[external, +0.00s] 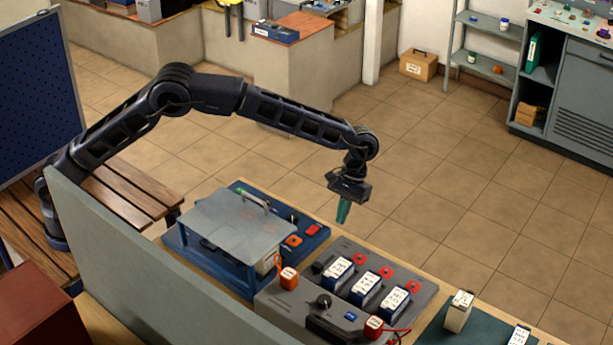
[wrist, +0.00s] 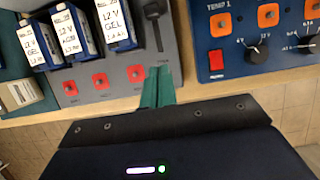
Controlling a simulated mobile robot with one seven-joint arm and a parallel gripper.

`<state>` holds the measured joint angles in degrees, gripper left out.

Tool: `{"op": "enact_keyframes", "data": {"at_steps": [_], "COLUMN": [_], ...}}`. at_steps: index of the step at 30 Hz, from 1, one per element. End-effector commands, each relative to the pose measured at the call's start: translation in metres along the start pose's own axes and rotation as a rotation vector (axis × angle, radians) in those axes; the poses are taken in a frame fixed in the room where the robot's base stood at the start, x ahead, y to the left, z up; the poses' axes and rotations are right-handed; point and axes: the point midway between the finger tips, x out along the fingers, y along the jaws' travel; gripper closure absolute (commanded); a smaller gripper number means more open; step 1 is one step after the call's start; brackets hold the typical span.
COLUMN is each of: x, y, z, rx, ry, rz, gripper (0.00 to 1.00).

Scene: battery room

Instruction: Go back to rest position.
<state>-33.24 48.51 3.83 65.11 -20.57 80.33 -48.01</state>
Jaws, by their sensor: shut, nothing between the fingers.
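My gripper (external: 343,212) is shut and empty, with its teal fingers pointing down in the air near the back edge of the workbench. In the wrist view the shut fingers (wrist: 158,86) show in front of the bench edge, between the grey battery panel (wrist: 150,92) and the blue panel (wrist: 215,85). My arm reaches out from the left over the bench. In the external view the grey panel (external: 425,290) lies below and right of my gripper, and the blue panel (external: 318,244) lies below and left.
Several blue-and-white batteries (external: 366,288) sit on the grey panel. A clear cover with a handle (external: 228,222) stands over the blue panel. A grey partition (external: 130,265) runs along the near left.

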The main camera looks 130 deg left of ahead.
Motion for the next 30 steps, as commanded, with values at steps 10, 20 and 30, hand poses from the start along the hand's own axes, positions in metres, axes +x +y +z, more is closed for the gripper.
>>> {"op": "enact_keyframes", "data": {"at_steps": [10,20,30], "x": [-0.006,-0.053,-0.093], "y": [-0.001,-0.020,-0.063], "z": [0.010,0.104,0.210], "rx": [0.015,0.185,0.394], "ry": [0.006,0.071,0.147], "rz": [0.002,0.013,0.021], "gripper": [1.00,1.00,1.00]}}
